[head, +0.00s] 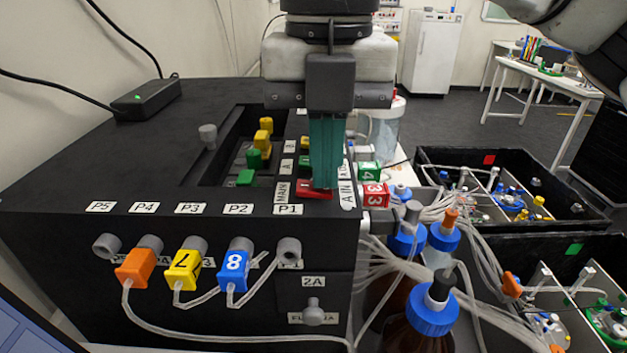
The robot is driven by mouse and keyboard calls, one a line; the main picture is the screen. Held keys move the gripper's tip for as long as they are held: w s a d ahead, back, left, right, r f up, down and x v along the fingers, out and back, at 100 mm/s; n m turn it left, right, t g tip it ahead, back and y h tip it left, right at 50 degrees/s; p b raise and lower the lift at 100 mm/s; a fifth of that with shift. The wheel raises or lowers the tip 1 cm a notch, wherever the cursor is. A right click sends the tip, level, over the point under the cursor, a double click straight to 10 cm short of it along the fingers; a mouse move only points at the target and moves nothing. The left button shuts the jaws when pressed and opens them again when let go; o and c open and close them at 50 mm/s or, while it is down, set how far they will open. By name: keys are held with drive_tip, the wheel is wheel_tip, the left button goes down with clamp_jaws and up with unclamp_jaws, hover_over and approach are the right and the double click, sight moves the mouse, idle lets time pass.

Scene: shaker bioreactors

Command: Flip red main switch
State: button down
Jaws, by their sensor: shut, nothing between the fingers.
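The red main switch (313,190) sits in the top of the black control box (110,185), near its front right corner, beside a label reading MAIN. My gripper (324,185) points straight down over it with green fingers shut and nothing between them. The fingertips are at the switch and overlap its right part in the head view. I cannot tell whether they touch it. The switch looks tilted, but its exact position is partly hidden by the fingers.
Yellow and green switches (258,152) stand in a recess left of my gripper. Colored blocks with tubes (184,271) hang on the box front. Bottles with blue caps (432,312) and bundled tubing crowd the right. Black trays (510,165) stand further right.

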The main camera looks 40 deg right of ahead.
wheel_tip(320, 180, up, 7)
drive_tip(key=p, duration=0.4)
idle(0.4)
drive_tip(key=shift+s+f, duration=0.1)
drive_tip(key=shift+f, duration=0.05)
idle(0.3)
